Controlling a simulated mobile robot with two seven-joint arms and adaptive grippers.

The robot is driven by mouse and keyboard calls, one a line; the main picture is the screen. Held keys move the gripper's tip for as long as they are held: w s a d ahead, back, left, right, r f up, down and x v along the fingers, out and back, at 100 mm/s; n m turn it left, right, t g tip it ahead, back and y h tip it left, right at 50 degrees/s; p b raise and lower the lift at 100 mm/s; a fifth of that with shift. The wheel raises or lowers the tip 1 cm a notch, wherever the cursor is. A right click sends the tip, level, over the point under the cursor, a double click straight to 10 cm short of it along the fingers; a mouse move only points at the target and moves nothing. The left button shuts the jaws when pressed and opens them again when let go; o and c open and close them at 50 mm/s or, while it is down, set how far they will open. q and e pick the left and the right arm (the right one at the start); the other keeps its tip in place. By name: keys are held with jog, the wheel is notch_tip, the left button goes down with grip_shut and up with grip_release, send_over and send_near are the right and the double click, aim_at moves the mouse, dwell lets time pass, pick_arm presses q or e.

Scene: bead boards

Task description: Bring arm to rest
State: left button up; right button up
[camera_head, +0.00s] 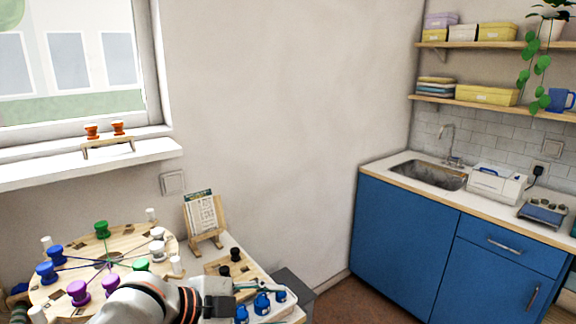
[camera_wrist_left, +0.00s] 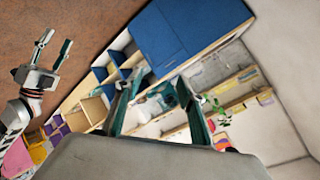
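My left arm crosses the bottom of the head view, and its gripper (camera_head: 236,295) points right over the table's near right part, close to several blue bead pegs (camera_head: 262,303). In the left wrist view this gripper (camera_wrist_left: 155,86) has its two fingers spread, with only distant furniture between them. My right gripper (camera_wrist_left: 57,38) shows at the upper left of the left wrist view, above the brown floor, with its fingers apart and empty. It is not in the head view.
A round wooden board (camera_head: 60,265) with colored pegs and cords is left of my left gripper. A card stand (camera_head: 205,220) and a small board with black pegs (camera_head: 236,262) stand behind it. A blue cabinet (camera_head: 405,235) with a sink is at right; floor lies between.

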pick_arm(q)
jog(key=s+a+f+n+t+y, duration=0.1)
jog(key=a+f+n+t+y, duration=0.1)
jog(key=a+f+n, duration=0.5)
jog(key=s+a+f+n+t+y, duration=0.15)
jog(key=f+n, duration=0.25)
jog(key=f, duration=0.8)
jog(key=s+a+f+n+y, duration=0.2)
jog(key=s+a+f+n, duration=0.1)
jog(key=s+f, duration=0.4)
jog(key=s+a+f+n+t+y, duration=0.1)
jog(key=s+a+f+n+y, duration=0.1)
jog(key=s+a+f, duration=0.3)
notch_tip(320, 180, down, 2)
jog(key=shift+s+a+f+n, duration=0.1)
jog(key=shift+s+a+n, duration=0.35)
jog(key=shift+s, duration=0.6)
jog(key=shift+d, duration=0.15)
